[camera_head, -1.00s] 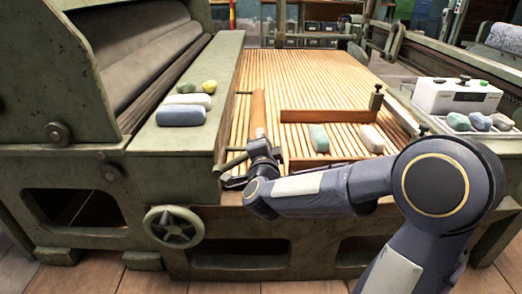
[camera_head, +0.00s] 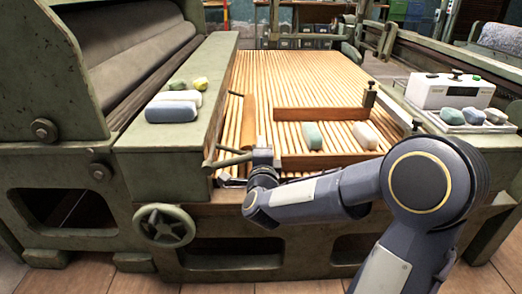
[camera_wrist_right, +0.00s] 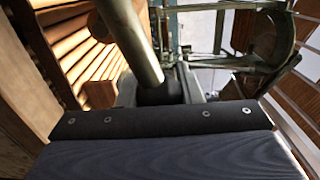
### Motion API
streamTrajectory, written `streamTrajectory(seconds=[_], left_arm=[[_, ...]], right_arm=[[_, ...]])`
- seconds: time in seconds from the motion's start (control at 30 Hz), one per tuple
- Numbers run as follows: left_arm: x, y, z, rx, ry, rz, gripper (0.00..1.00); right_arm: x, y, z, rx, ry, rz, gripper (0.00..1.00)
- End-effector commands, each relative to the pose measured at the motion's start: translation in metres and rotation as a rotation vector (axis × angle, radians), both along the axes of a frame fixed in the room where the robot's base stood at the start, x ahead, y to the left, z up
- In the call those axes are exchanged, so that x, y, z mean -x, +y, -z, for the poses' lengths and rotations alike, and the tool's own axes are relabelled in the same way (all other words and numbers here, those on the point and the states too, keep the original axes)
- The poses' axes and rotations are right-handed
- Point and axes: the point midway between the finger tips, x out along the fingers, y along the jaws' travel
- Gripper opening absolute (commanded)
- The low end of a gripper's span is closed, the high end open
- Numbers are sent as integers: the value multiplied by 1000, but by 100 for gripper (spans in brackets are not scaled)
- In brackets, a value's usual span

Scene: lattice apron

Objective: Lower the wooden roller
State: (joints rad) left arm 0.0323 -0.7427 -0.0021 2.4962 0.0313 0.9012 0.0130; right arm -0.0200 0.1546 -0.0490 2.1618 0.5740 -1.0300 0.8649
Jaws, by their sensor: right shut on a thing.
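The wooden roller (camera_head: 249,120) is a long brown cylinder along the left side of the slatted apron (camera_head: 300,75), close to the green side beam. Its near end lies just behind my right gripper (camera_head: 262,158). My right gripper is shut on a grey-green lever bar (camera_head: 231,160) at the apron's front left corner. In the right wrist view, the bar (camera_wrist_right: 130,35) rises from behind the dark gripper edge, with slats to its left. I cannot tell whether the roller touches the slats. My left gripper is not in view.
Several stone-like blocks (camera_head: 172,112) lie on the green beam. Two more, a greenish block (camera_head: 312,135) and a pale one (camera_head: 365,135), lie between wooden rails (camera_head: 320,114). A handwheel (camera_head: 164,225) is on the front. A white box (camera_head: 447,92) stands at the right.

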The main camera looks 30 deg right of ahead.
Motion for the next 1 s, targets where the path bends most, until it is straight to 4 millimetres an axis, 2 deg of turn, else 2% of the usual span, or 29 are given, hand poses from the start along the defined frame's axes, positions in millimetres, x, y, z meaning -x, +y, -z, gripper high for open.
streamTrajectory(seconds=[0.13, 0.17, 0.3, 0.67, 1.0], left_arm=[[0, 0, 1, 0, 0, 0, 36], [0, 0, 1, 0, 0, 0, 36], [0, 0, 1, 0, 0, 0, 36], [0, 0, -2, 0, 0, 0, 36], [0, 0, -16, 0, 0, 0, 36]], right_arm=[[1, 0, 5, -10, 7, 2, 0], [1, -1, 5, -10, 8, 3, 37], [1, -1, 4, -8, 7, 2, 55], [6, 3, 1, -5, 4, 1, 55], [52, 32, 1, -6, 6, -2, 55]])
